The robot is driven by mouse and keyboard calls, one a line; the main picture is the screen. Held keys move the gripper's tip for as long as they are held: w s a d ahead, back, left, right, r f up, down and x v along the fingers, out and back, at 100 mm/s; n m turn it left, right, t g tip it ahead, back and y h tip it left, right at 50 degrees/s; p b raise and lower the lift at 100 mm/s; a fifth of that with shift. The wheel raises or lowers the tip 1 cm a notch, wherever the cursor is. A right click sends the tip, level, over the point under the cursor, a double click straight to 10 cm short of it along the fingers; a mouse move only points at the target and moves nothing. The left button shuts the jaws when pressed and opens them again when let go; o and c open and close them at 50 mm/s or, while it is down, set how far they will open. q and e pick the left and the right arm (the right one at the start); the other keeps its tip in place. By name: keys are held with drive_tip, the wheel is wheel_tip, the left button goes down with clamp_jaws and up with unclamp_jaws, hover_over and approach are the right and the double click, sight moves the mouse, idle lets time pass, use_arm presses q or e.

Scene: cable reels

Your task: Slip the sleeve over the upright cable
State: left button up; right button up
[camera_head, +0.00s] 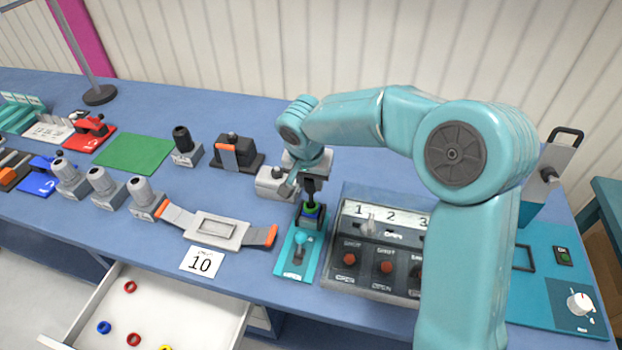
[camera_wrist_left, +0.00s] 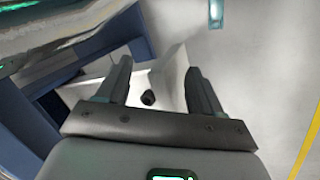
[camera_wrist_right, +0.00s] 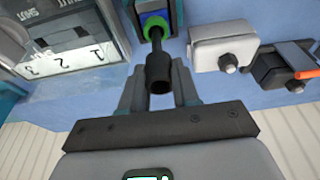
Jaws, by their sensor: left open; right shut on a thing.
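My right gripper (camera_head: 309,180) is shut on a black sleeve (camera_wrist_right: 158,75), which is wider than the thin dark cable (camera_wrist_right: 156,38) beyond it. The cable stands upright at a green ring and a blue block (camera_head: 312,210), on a teal clamp base (camera_head: 283,262) with a lever. Sleeve and cable look in line and meet; how far the sleeve is over the cable I cannot tell. My left gripper (camera_wrist_left: 158,78) is open, with nothing between its fingertips, and is outside the head view. A small black thing (camera_wrist_left: 148,97) shows beyond its fingers.
A switch panel (camera_head: 375,270) stands right of the clamp. A grey block (camera_head: 270,184) is close behind on the left. A strap with a grey plate (camera_head: 215,231) and a card marked 10 (camera_head: 201,262) lie left. An open drawer (camera_head: 190,305) holds several coloured rings.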

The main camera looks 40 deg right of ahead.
drive_tip(key=shift+s+r, duration=0.1)
drive_tip(key=o, duration=1.1)
drive_tip(key=shift+c, duration=0.2)
drive_tip(key=b+v, duration=0.1)
drive_tip(key=v, duration=1.5)
drive_tip(key=shift+a, duration=0.2)
